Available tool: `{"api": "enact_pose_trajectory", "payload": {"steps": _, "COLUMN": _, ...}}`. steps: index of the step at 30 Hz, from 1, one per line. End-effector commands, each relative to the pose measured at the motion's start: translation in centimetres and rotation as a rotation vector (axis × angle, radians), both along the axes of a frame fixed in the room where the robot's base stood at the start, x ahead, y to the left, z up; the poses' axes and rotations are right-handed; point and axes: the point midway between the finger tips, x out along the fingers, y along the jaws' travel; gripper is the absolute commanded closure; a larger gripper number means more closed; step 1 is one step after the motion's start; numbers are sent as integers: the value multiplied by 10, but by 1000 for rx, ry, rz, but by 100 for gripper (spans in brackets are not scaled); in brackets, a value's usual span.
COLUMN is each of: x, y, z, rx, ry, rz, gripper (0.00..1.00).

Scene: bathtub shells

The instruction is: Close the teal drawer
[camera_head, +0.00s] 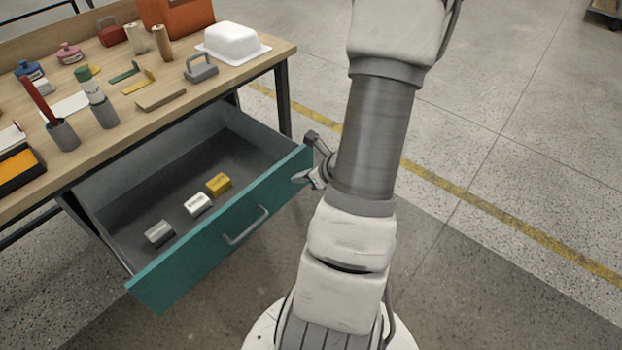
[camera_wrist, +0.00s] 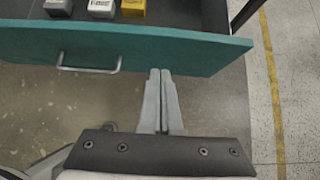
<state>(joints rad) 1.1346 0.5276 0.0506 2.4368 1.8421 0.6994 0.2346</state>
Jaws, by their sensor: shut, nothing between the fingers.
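The teal drawer (camera_head: 222,240) stands pulled out from under the wooden workbench, with its teal front facing me and a grey bar handle (camera_head: 246,226) on it. Inside lie a grey block, a white block (camera_head: 198,204) and a yellow block (camera_head: 218,184). My gripper (camera_head: 304,178) is beside the right end of the drawer front in the head view, partly hidden by my arm. In the wrist view my gripper (camera_wrist: 161,74) is shut and empty, its fingertips close to the teal front (camera_wrist: 200,50), right of the handle (camera_wrist: 88,68). I cannot tell whether they touch.
The workbench (camera_head: 225,78) holds a white covered dish (camera_head: 236,42), a grey padlock-shaped item (camera_head: 201,67), an orange box (camera_head: 176,16) and several small items. A dark bench leg (camera_head: 283,100) stands behind the drawer's right end. The concrete floor (camera_head: 500,180) to the right is clear.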

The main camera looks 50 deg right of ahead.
Motion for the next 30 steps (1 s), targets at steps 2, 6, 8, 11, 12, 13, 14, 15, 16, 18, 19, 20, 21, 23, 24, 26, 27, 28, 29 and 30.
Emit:
{"api": "enact_pose_trajectory", "payload": {"steps": 2, "x": 12, "y": 1, "z": -16, "rx": 2, "ry": 1, "rz": 2, "gripper": 100}}
{"api": "enact_pose_trajectory", "payload": {"steps": 6, "x": 34, "y": 1, "z": -12, "rx": -3, "ry": -2, "rz": 4, "gripper": 100}}
{"api": "enact_pose_trajectory", "payload": {"steps": 8, "x": 41, "y": 1, "z": -12, "rx": -2, "ry": 0, "rz": 2, "gripper": 100}}
{"api": "enact_pose_trajectory", "payload": {"steps": 11, "x": 48, "y": 2, "z": -12, "rx": -1, "ry": -1, "rz": 1, "gripper": 100}}
{"api": "enact_pose_trajectory", "payload": {"steps": 12, "x": 50, "y": 2, "z": -12, "rx": -1, "ry": 0, "rz": 1, "gripper": 100}}
{"api": "enact_pose_trajectory", "payload": {"steps": 13, "x": 51, "y": 2, "z": -12, "rx": -1, "ry": 0, "rz": 1, "gripper": 100}}
{"api": "enact_pose_trajectory", "payload": {"steps": 14, "x": 52, "y": 2, "z": -12, "rx": -1, "ry": 0, "rz": 1, "gripper": 100}}
{"api": "enact_pose_trajectory", "payload": {"steps": 15, "x": 52, "y": 2, "z": -12, "rx": -1, "ry": 1, "rz": 1, "gripper": 100}}
{"api": "enact_pose_trajectory", "payload": {"steps": 16, "x": 52, "y": 2, "z": -12, "rx": -1, "ry": 1, "rz": 1, "gripper": 100}}
{"api": "enact_pose_trajectory", "payload": {"steps": 18, "x": 52, "y": 2, "z": -12, "rx": -1, "ry": 1, "rz": 1, "gripper": 100}}
{"api": "enact_pose_trajectory", "payload": {"steps": 19, "x": 52, "y": 2, "z": -12, "rx": -1, "ry": 1, "rz": 1, "gripper": 100}}
{"api": "enact_pose_trajectory", "payload": {"steps": 20, "x": 52, "y": 2, "z": -12, "rx": -1, "ry": 1, "rz": 1, "gripper": 100}}
{"api": "enact_pose_trajectory", "payload": {"steps": 21, "x": 52, "y": 2, "z": -12, "rx": -1, "ry": 1, "rz": 1, "gripper": 100}}
{"api": "enact_pose_trajectory", "payload": {"steps": 23, "x": 52, "y": 2, "z": -12, "rx": -1, "ry": 1, "rz": 1, "gripper": 100}}
{"api": "enact_pose_trajectory", "payload": {"steps": 24, "x": 52, "y": 2, "z": -12, "rx": -1, "ry": 1, "rz": 1, "gripper": 100}}
{"api": "enact_pose_trajectory", "payload": {"steps": 26, "x": 53, "y": 2, "z": -12, "rx": -1, "ry": 1, "rz": 1, "gripper": 100}}
{"api": "enact_pose_trajectory", "payload": {"steps": 27, "x": 55, "y": 2, "z": -12, "rx": -1, "ry": 1, "rz": 3, "gripper": 100}}
{"api": "enact_pose_trajectory", "payload": {"steps": 28, "x": 57, "y": 2, "z": -12, "rx": -1, "ry": 1, "rz": 3, "gripper": 100}}
{"api": "enact_pose_trajectory", "payload": {"steps": 29, "x": 59, "y": 2, "z": -12, "rx": -2, "ry": 1, "rz": 4, "gripper": 100}}
{"api": "enact_pose_trajectory", "payload": {"steps": 30, "x": 62, "y": 3, "z": -12, "rx": -2, "ry": 1, "rz": 4, "gripper": 100}}
